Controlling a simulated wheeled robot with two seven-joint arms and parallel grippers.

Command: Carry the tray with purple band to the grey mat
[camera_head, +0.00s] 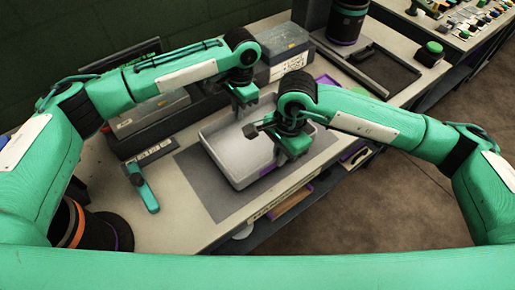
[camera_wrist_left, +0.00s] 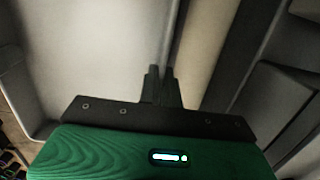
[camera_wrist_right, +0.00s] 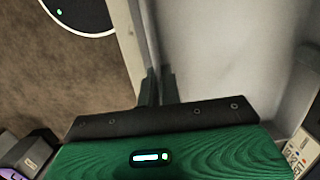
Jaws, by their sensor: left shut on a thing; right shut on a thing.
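The tray (camera_head: 222,150) is a shallow, light grey box with a glimpse of purple at its right wall. It is over the grey mat (camera_head: 200,185), which shows around its left and front sides; I cannot tell whether it touches the mat. My left gripper (camera_head: 240,110) is shut on the tray's far wall, and its fingers pinch the rim in the left wrist view (camera_wrist_left: 160,82). My right gripper (camera_head: 283,160) is shut on the tray's right near wall, also seen gripping the rim in the right wrist view (camera_wrist_right: 160,86). The tray looks empty and about level.
Grey bins (camera_head: 150,112) and a lidded box (camera_head: 285,42) stand behind the tray. A green-handled tool (camera_head: 142,187) lies left of the mat. A dark cylinder (camera_head: 347,20) and a green button box (camera_head: 430,53) are at the far right. The table's front edge is close to the tray.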

